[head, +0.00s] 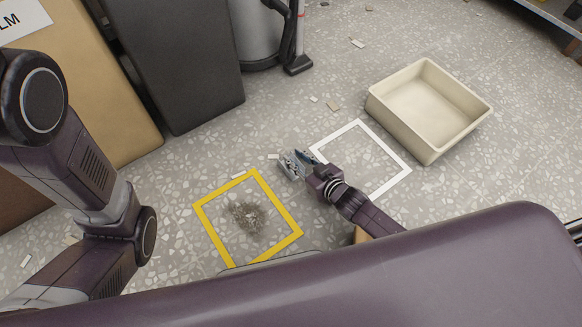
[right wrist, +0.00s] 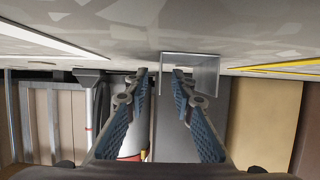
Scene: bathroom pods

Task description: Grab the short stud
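The short stud looks like a small grey metal channel. In the right wrist view the stud (right wrist: 207,74) stands at the fingertips, with one of its walls in the gap between the two fingers and one finger inside the channel. My right gripper (right wrist: 160,76) is open around that wall, with gaps showing, and does not look closed on it. In the head view my right gripper (head: 299,161) is low over the floor, and the stud (head: 288,168) is partly hidden by the fingers. My left arm shows at the left; its gripper is out of view.
A yellow floor frame (head: 293,232) surrounds a pile of grey debris (head: 248,216). A white floor frame (head: 390,187) is beside my right gripper. A cream bin (head: 428,150) stands to the right. Dark and tan panels (head: 172,60) stand behind. Small chips lie scattered on the floor.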

